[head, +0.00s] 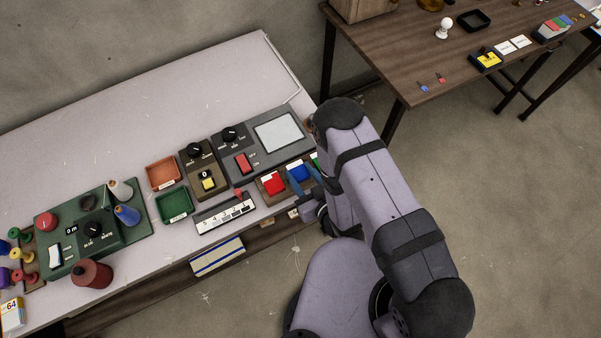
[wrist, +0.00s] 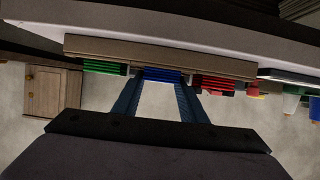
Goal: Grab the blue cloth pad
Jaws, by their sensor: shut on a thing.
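The blue cloth pad (head: 298,171) sits in the middle of a row of pads near the table's front edge, between a red pad (head: 272,184) and a green pad (head: 316,160). In the wrist view the blue pad (wrist: 162,74) lies between the two blue fingertips of my gripper (wrist: 162,80), which is shut on it. The pad is still in the row, level with the red pad (wrist: 213,84) and the green pad (wrist: 105,67). In the head view my arm partly hides the gripper and the green pad.
A brown holder (wrist: 130,48) bears the pads. Behind them is a grey control box (head: 262,140); to the left are an orange tray (head: 163,172), a green tray (head: 174,204) and a white numbered strip (head: 224,213). The back of the white table (head: 150,105) is clear.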

